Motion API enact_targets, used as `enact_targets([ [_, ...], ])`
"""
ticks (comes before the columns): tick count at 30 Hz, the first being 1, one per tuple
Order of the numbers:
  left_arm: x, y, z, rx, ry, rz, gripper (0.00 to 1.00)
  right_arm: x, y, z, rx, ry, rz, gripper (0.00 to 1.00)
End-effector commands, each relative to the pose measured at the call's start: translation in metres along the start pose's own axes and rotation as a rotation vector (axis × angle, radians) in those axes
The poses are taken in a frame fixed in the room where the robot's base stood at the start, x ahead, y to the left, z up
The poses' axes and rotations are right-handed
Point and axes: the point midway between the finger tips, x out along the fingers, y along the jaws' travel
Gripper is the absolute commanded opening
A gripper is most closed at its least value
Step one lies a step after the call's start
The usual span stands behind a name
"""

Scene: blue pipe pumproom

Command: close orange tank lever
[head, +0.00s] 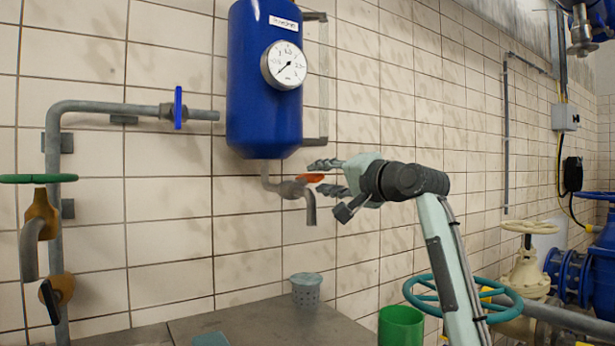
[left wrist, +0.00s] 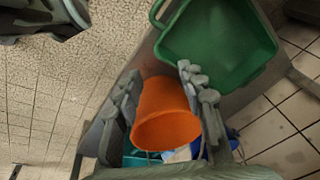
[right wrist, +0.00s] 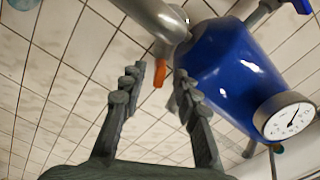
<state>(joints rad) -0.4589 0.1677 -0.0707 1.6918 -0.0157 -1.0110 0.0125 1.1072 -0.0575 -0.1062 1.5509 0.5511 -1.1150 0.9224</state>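The orange lever (head: 310,177) sits on the grey tap (head: 290,189) under the blue wall tank (head: 262,110). It sticks out to the right in the head view. My right gripper (head: 325,177) is at the lever's right end, its fingers open, one above and one below the lever. In the right wrist view the lever (right wrist: 160,74) shows between the open fingertips (right wrist: 160,82), with the blue tank (right wrist: 228,62) behind to the right. I cannot tell whether a finger touches it. My left gripper (left wrist: 158,75) is open and empty, out of the head view.
A grey perforated cup (head: 306,291) stands on the grey surface (head: 260,325) below the tap. A green bucket (head: 401,326) and a teal handwheel (head: 462,298) are at lower right.

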Motion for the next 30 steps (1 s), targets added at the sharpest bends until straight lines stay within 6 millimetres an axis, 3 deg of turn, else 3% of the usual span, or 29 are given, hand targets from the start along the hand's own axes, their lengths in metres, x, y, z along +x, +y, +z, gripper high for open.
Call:
enact_targets([
  [3, 0.010, -0.001, 0.010, 0.016, -0.011, -0.007, 0.40, 0.021, -0.001, 0.000, 0.001, -0.003, 0.003, 0.31],
  [9, 0.025, -0.002, 0.023, 0.033, -0.023, -0.013, 0.40, 0.044, 0.000, 0.000, 0.001, -0.001, 0.002, 0.31],
  [19, 0.029, -0.002, 0.026, 0.038, -0.024, -0.014, 0.40, 0.049, 0.001, 0.000, -0.001, 0.000, 0.001, 0.31],
  [27, 0.029, -0.002, 0.026, 0.037, -0.025, -0.014, 0.40, 0.049, 0.001, 0.000, 0.000, 0.000, 0.001, 0.00],
  [30, 0.029, -0.002, 0.026, 0.037, -0.025, -0.014, 0.40, 0.049, 0.001, 0.000, 0.000, 0.000, 0.001, 0.00],
])
